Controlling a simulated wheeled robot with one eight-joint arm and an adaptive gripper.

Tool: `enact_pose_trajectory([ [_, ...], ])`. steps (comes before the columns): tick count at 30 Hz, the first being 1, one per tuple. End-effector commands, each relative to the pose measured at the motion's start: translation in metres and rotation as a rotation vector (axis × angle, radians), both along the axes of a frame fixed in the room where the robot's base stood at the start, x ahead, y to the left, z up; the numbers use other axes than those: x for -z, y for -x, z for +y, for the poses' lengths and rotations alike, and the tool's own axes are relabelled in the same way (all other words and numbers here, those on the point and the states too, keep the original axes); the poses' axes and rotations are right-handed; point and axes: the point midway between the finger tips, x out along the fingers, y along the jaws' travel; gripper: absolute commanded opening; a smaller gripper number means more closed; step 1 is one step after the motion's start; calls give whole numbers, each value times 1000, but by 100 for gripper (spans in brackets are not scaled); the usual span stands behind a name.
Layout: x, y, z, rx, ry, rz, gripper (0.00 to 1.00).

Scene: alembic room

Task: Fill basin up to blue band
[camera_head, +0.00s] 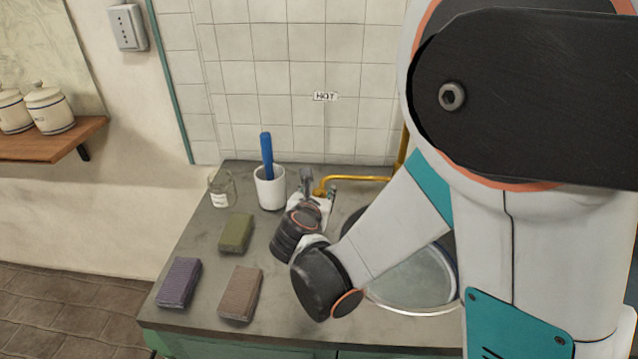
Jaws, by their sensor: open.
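The round basin (412,311) is set in the grey counter at the right, and my arm covers much of it. Its inside looks pale and grey; I cannot make out a water level or a blue band. A brass tap (355,178) with a long yellow pipe stands at the back of the counter, running right behind my arm. A "HOT" label (325,96) is on the tiles above it. My gripper (319,189) is open at the left end of the tap, with its fingers either side of the brass part there. I cannot tell whether they touch it.
A white cup (270,190) with a blue-handled tool (266,150) stands left of my gripper, close by. A glass jar (221,188) is further left. Green (236,233), purple (178,282) and brown (240,293) blocks lie on the counter's left part.

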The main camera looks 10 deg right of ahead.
Motion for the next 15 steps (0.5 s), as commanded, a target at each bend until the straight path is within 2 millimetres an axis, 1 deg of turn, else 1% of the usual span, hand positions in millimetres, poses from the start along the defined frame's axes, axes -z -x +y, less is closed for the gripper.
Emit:
enact_pose_trajectory([
  [3, 3, 0, 0, -1, 1, 0, 40],
  [10, 3, 0, 0, -1, 1, 0, 40],
  [11, 3, 0, 0, -1, 1, 0, 38],
  [12, 3, 0, 0, -1, 1, 0, 29],
  [14, 3, 0, 0, -1, 1, 0, 16],
  [15, 3, 0, 0, -1, 1, 0, 6],
])
